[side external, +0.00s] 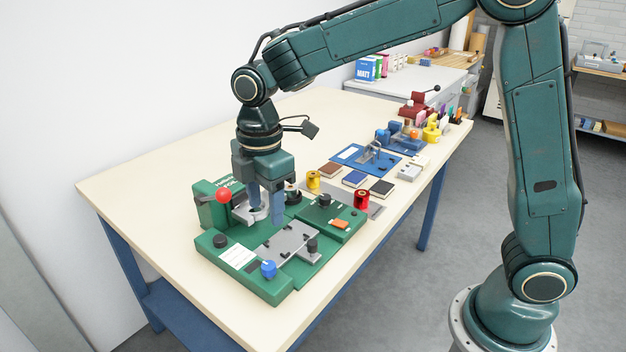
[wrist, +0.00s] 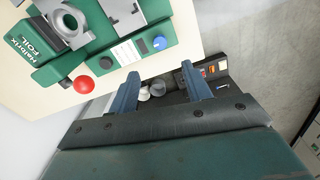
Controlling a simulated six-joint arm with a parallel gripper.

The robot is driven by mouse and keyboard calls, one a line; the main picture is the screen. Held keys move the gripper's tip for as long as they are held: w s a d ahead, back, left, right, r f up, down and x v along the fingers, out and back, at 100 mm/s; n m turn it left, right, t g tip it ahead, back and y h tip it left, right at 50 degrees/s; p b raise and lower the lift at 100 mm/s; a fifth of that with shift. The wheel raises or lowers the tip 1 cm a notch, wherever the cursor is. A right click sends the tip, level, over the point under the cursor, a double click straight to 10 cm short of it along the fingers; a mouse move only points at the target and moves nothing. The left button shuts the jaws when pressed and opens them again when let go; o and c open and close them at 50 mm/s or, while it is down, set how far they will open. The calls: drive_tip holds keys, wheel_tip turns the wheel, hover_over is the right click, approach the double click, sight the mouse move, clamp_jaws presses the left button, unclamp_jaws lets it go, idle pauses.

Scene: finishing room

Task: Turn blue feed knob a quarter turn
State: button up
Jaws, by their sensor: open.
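The blue feed knob (side external: 268,268) stands on the front corner of a green machine (side external: 262,292) on the table. The knob also shows in the wrist view (wrist: 159,43), just beyond the fingertips. It carries a pale mark on its top. My gripper (side external: 265,212) points down over the machine, behind and above the knob, apart from it. Its two blue fingers are spread with nothing between them. In the wrist view my gripper (wrist: 157,75) shows its two fingers wide apart. Nothing covers the knob in either view.
A red ball (side external: 223,196) sits on the machine's raised back part. Black knobs (side external: 220,241) and a grey plate (side external: 290,238) are near the blue knob. The table's front-left surface is bare.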

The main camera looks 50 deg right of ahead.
sight(269, 265)
drive_tip(key=shift+w+a+f, duration=0.15)
drive_tip(key=shift+f, duration=0.05)
drive_tip(key=shift+f, duration=6.85)
drive_tip(key=shift+c, duration=0.4)
drive_tip(key=c, duration=0.9)
drive_tip(key=shift+m, duration=0.3)
